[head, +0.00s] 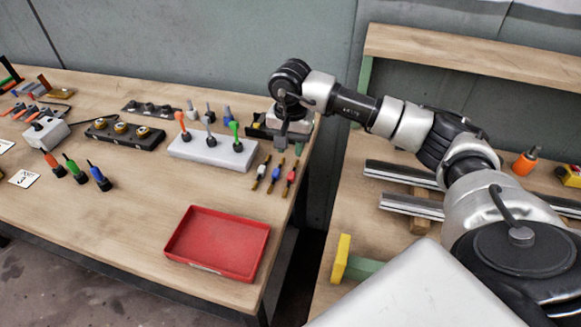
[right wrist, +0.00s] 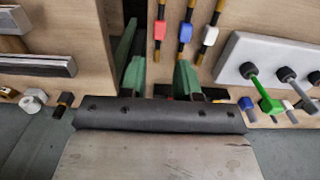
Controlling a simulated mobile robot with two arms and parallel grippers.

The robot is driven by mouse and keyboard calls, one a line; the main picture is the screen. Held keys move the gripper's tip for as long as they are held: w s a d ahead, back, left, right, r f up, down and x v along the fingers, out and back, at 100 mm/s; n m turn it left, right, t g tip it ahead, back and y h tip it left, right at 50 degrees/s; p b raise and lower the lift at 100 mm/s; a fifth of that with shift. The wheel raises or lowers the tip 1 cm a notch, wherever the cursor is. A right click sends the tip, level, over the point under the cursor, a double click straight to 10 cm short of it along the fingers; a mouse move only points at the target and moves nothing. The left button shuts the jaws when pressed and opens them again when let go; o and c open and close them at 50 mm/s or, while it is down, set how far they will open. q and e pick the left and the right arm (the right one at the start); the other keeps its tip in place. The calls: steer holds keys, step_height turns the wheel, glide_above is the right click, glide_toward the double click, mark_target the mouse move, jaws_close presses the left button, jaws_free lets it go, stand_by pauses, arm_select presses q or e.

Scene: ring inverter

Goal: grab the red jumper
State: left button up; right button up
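The red jumper (head: 291,177) lies on the table near its right edge, the rightmost of three jumpers in the head view. It also shows at the top of the right wrist view (right wrist: 159,29), beyond the fingertips. The blue jumper (head: 276,174) lies beside it, and the white one (right wrist: 210,36) is on the far side of the blue. My right gripper (head: 282,141) is above the table's back right corner, behind the jumpers. In the wrist view its green fingers (right wrist: 160,72) are apart with nothing between them. My left gripper is not in view.
A white block (head: 212,151) with upright coloured tools stands left of the jumpers. An empty red tray (head: 218,243) lies in front. A gap separates this table from the right bench, which holds metal rails (head: 410,205). A wall stands behind.

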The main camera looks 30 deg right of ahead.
mark_target(291, 174)
steer(key=f, duration=0.4)
steer(key=shift+s+a+p, duration=0.3)
steer(key=shift+s, duration=0.1)
steer(key=shift+w+f, duration=0.1)
steer(key=shift+f, duration=0.2)
steer(key=f, duration=0.1)
steer(key=f+p, duration=0.1)
steer(key=f, duration=0.1)
steer(key=shift+w+d+f+p, duration=0.2)
steer(key=shift+d+f+p, duration=0.1)
steer(key=shift+f+p, duration=0.05)
steer(key=shift+f, duration=0.5)
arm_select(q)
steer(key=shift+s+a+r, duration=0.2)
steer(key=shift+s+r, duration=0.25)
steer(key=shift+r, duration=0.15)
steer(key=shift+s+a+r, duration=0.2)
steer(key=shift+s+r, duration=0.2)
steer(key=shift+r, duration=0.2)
arm_select(e)
jaws_close()
